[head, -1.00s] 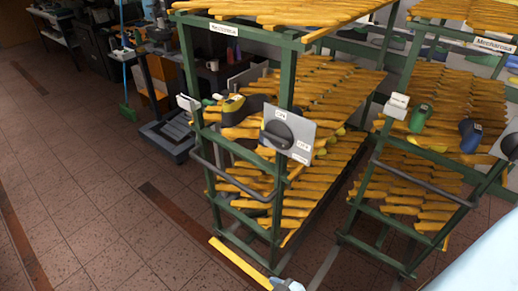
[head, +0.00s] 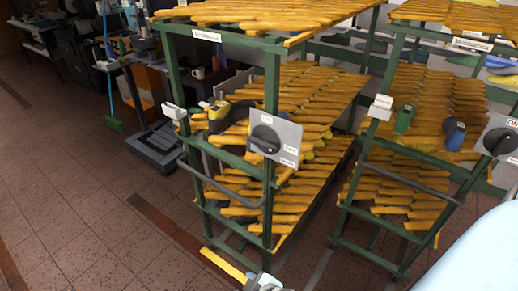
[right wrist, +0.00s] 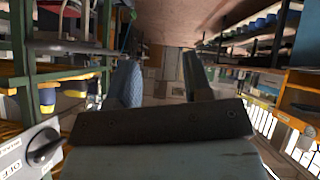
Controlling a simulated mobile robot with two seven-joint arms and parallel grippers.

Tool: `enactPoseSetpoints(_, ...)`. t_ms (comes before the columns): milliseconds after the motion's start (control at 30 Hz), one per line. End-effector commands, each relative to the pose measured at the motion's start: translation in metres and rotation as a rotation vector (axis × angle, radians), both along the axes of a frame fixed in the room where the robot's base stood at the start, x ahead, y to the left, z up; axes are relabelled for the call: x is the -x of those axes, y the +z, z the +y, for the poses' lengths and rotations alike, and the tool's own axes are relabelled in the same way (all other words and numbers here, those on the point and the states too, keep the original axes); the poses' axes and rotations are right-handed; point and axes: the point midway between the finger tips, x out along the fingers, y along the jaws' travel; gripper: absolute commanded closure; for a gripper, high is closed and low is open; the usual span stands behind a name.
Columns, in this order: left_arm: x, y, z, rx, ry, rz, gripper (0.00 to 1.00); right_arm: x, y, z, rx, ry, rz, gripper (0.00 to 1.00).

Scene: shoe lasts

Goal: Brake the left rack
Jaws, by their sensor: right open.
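The left rack (head: 272,90) is a green frame whose shelves hold many yellow-orange shoe lasts. On its front right post is a grey plate (head: 288,130) with a black knob (head: 265,139) and small white labels. A dark handle bar (head: 225,188) crosses its front. A grey plate with a black knob (right wrist: 44,147) shows at that view's lower left. My left gripper is not in view.
A similar green rack (head: 345,205) stands to the right, with its own knob (head: 500,141) at the picture's edge. Open tiled floor (head: 80,190) lies to the left. A dark grey machine base (head: 165,148) and workbenches stand behind.

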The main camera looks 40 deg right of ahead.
Motion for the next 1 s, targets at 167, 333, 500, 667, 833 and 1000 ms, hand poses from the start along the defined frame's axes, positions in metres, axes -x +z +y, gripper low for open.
enactPoseSetpoints(167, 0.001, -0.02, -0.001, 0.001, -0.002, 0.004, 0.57, -0.085, 0.016, -0.012, 0.46, 0.031, 0.023, 0.54)
enactPoseSetpoints(333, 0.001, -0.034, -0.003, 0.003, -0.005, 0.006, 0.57, -0.15, 0.076, -0.039, 0.889, -0.111, 0.039, 0.54)
enactPoseSetpoints(500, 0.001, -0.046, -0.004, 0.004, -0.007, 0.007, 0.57, -0.183, 0.161, -0.06, 1.2, -0.398, 0.047, 0.54)
enactPoseSetpoints(667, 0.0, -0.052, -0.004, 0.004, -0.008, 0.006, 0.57, -0.187, 0.219, -0.065, 1.328, -0.649, 0.057, 0.54)
enactPoseSetpoints(833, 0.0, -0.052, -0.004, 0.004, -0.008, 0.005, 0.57, -0.184, 0.243, -0.067, 1.361, -0.766, 0.063, 0.54)
enactPoseSetpoints(1000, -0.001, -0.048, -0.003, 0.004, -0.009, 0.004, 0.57, -0.189, 0.245, -0.083, 1.365, -0.776, 0.064, 0.54)
